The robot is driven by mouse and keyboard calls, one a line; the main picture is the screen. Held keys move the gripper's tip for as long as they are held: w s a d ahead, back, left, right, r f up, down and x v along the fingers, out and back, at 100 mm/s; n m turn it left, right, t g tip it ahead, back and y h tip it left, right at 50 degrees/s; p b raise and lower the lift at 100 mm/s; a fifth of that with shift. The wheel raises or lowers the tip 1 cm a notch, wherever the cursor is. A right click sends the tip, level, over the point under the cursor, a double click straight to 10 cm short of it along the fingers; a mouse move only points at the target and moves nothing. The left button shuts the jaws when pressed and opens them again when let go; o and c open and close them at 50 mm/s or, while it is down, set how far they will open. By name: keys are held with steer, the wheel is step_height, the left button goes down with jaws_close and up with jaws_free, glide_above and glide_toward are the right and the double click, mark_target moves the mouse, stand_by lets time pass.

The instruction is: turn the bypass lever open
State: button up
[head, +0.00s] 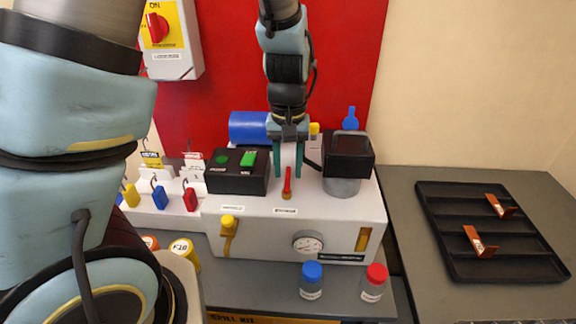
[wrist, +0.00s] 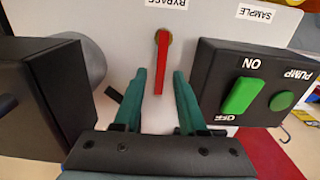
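The bypass lever is a red bar (head: 287,180) on a brass-coloured pivot on the white machine (head: 262,242). In the head view it points up from its pivot. In the wrist view the lever (wrist: 162,68) hangs straight down from the pivot, below the "BYPASS" label (wrist: 167,4). My gripper (head: 287,173) is over the machine with its teal fingers apart. In the wrist view my gripper (wrist: 160,82) is open, one finger on each side of the lever, with visible gaps. The lever's free end lies between the fingers.
A black pump switch box (head: 237,171) with green buttons stands left of the lever. A black box (head: 348,155) on a grey cylinder stands right. A yellow sample lever (head: 229,226) and gauge (head: 308,243) are on the machine front. Blue-capped (head: 312,280) and red-capped (head: 374,282) bottles stand before it.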

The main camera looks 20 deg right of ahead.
jaws_close()
stand_by(1.2)
